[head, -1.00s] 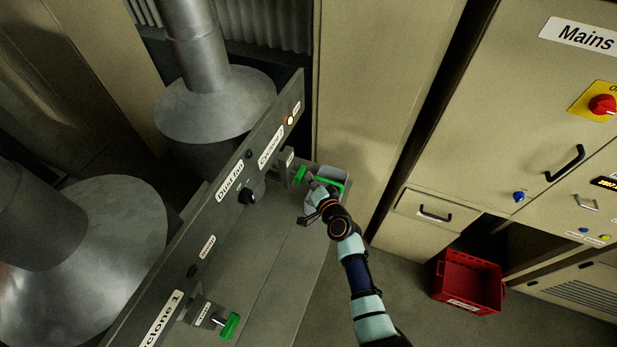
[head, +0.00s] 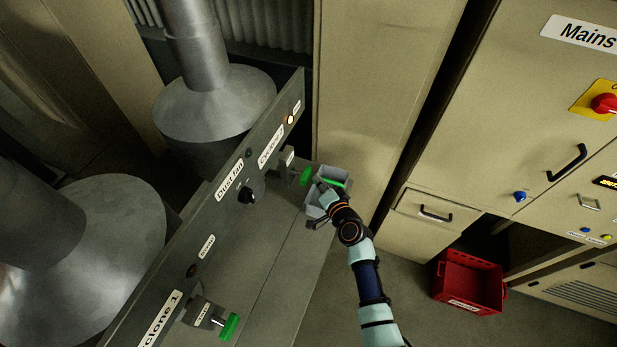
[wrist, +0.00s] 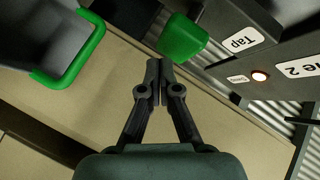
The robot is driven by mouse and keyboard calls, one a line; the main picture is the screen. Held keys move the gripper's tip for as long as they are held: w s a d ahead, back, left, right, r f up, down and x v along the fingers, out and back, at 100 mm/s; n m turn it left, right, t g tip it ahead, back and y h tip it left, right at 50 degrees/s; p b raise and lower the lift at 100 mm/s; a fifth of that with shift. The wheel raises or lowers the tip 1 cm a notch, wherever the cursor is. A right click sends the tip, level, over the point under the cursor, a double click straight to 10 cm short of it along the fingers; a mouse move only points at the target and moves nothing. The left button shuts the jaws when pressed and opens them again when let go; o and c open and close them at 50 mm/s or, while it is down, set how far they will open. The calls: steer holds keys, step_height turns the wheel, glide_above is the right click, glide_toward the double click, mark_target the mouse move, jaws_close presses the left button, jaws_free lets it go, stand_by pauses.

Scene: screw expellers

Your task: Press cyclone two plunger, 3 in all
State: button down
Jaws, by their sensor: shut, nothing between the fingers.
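The cyclone two plunger (head: 305,176) has a green end and sticks out from the far part of the grey panel, below the Cyclone 2 label (head: 271,147). In the wrist view its green end (wrist: 182,40) is just beyond my fingertips and slightly right of them, beside the Tap label (wrist: 242,40). My gripper (wrist: 160,70) is shut and empty, with a small gap to the plunger seeming to show. In the head view my gripper (head: 321,185) is partly hidden by my wrist, right of the plunger.
A grey container with a green rim (wrist: 68,74) is close on the left in the wrist view. A lit lamp (wrist: 259,75) is on the panel. The cyclone 1 plunger (head: 229,327) is nearer. A red crate (head: 468,283) is on the floor.

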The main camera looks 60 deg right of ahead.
steer(key=shift+s, duration=0.15)
steer(key=shift+s+d+b, duration=0.2)
steer(key=shift+s+b, duration=0.1)
steer(key=shift+s, duration=0.9)
steer(key=shift+s+d+b, duration=0.2)
steer(key=shift+s+b, duration=0.05)
steer(key=shift+s, duration=0.95)
steer(key=s+b, duration=0.2)
steer(key=b, duration=0.1)
steer(key=s+b, duration=0.1)
steer(key=shift+s+d+b, duration=0.35)
steer(key=shift+s+b, duration=0.05)
steer(key=w+a+p, duration=0.1)
steer(key=w+p, duration=0.1)
steer(key=w, duration=0.6)
steer(key=shift+w+a, duration=0.2)
steer(key=shift+w, duration=0.15)
